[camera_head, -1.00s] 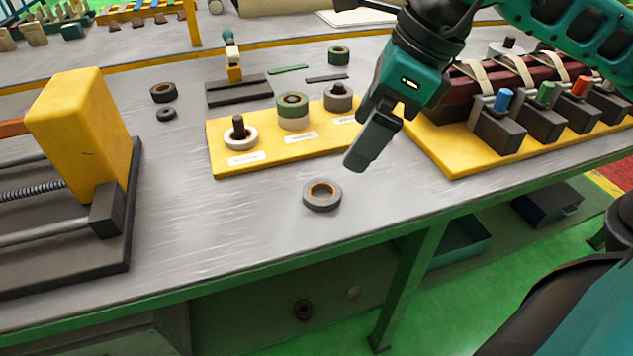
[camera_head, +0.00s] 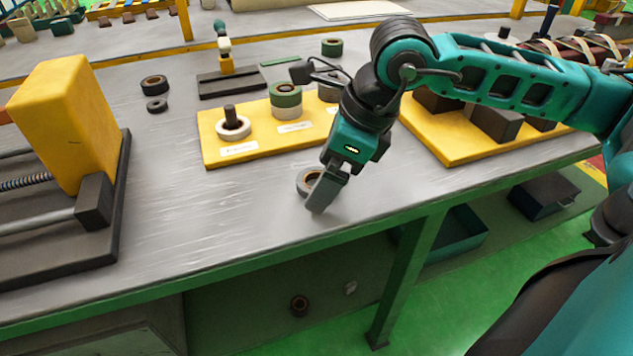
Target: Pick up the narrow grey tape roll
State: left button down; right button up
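A low grey tape roll with a brown core (camera_head: 304,183) lies flat on the metal bench, in front of the yellow peg board. My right gripper (camera_head: 322,195) points down at it, and its fingers cover the roll's right part. The fingers overlap in this view, so their gap is hidden, and I cannot tell whether they touch the roll. My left gripper is not in view.
The yellow peg board (camera_head: 215,150) holds white, green and grey rolls on pegs. Two dark rolls (camera_head: 154,86) lie at the back left. A yellow and black clamp device (camera_head: 65,130) stands at left. The bench's front edge is near the grey roll.

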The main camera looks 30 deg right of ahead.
jog(key=c, duration=1.1)
jog(key=shift+r, duration=0.1)
